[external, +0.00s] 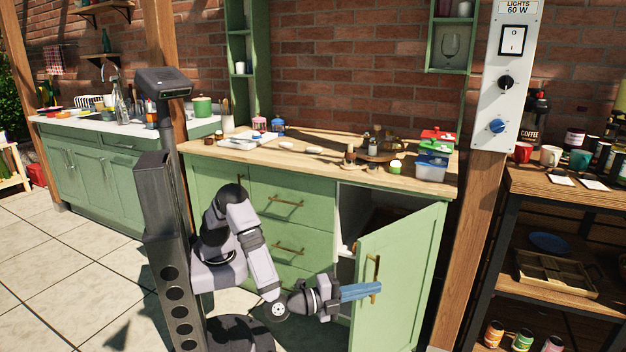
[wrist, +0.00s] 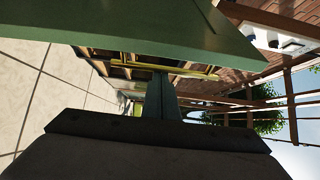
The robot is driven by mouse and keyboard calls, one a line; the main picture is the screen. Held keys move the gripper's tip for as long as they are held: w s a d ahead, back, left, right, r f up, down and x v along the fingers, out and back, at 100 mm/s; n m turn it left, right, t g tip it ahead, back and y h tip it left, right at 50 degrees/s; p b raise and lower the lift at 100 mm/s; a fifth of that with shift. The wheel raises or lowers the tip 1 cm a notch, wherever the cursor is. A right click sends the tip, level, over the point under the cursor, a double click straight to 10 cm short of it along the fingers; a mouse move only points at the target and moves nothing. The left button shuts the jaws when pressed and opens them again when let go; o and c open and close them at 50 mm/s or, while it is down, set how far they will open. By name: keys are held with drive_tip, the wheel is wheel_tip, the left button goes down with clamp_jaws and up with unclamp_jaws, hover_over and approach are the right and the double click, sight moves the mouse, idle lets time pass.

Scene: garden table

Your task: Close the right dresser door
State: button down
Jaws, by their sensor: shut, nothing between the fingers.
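The right dresser door (external: 408,262) is green and stands open, swung out from the green dresser (external: 318,217). Its upright brass handle (external: 374,274) is on the panel near the free edge. My gripper (external: 379,289) is shut and empty, with its blue fingers reaching across the front of the door at handle height. I cannot tell whether the fingers touch the door or handle.
The open cabinet (external: 350,215) shows a dark inside with something brownish in it. The wooden countertop (external: 325,140) holds dishes and boxes. A wooden post (external: 466,250) and a dark shelf rack (external: 545,190) stand right of the door. Tiled floor (external: 80,270) is clear at left.

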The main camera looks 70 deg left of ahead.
drive_tip(key=s+a+b, duration=0.3)
drive_tip(key=a+b, duration=0.1)
drive_tip(key=a, duration=1.5)
drive_tip(key=shift+s+b, duration=0.1)
drive_tip(key=shift+b, duration=0.4)
drive_tip(key=s+b, duration=0.6)
drive_tip(key=s, duration=0.1)
drive_tip(key=shift+a, duration=0.35)
drive_tip(key=shift+r, duration=0.1)
